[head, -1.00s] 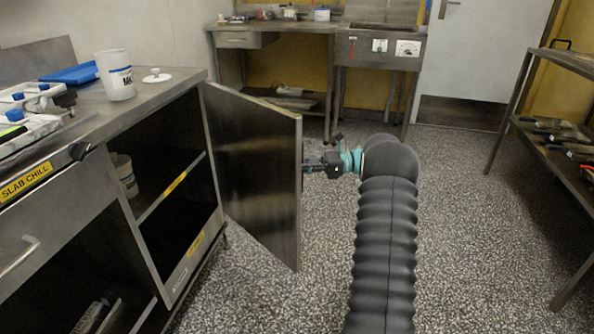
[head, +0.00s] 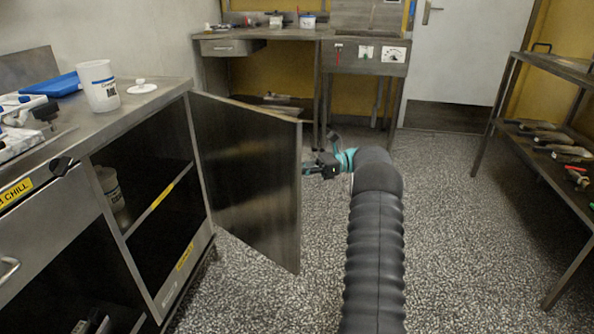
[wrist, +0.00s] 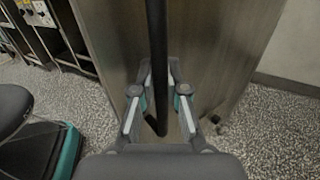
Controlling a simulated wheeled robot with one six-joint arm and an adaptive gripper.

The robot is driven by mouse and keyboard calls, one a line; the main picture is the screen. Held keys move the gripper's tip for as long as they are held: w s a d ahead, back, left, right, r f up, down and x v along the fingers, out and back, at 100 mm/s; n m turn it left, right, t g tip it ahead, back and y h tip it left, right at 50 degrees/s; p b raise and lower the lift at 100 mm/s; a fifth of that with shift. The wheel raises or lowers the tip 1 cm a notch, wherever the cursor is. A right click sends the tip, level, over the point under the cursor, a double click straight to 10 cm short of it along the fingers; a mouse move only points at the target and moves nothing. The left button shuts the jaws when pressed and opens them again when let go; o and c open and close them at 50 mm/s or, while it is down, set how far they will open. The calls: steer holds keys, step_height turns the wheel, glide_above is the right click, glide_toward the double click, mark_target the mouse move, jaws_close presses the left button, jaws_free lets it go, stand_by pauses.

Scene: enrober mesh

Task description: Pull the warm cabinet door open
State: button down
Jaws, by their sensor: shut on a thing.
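The warm cabinet door (head: 248,180) is a steel panel hinged at the cabinet's right front edge. It stands wide open, swung out over the floor. Its outer face fills the middle of the wrist view (wrist: 215,50). A dark vertical bar handle (wrist: 157,60) runs down that face. My gripper (wrist: 158,105) has its two fingers shut around the handle, one on each side. In the head view my gripper (head: 312,168) is at the door's far side, partly hidden by its edge. The open cabinet (head: 145,200) shows a dark interior with a shelf and a pale container (head: 110,190).
A white tub (head: 100,88), a lid (head: 142,87) and a blue tray (head: 52,86) sit on the counter above. A steel rack (head: 560,130) with tools stands at the right. A bench (head: 262,40) stands at the back. The speckled floor between is clear.

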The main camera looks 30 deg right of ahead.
steer(key=c, duration=1.2)
jaws_free()
steer(key=shift+d, duration=0.1)
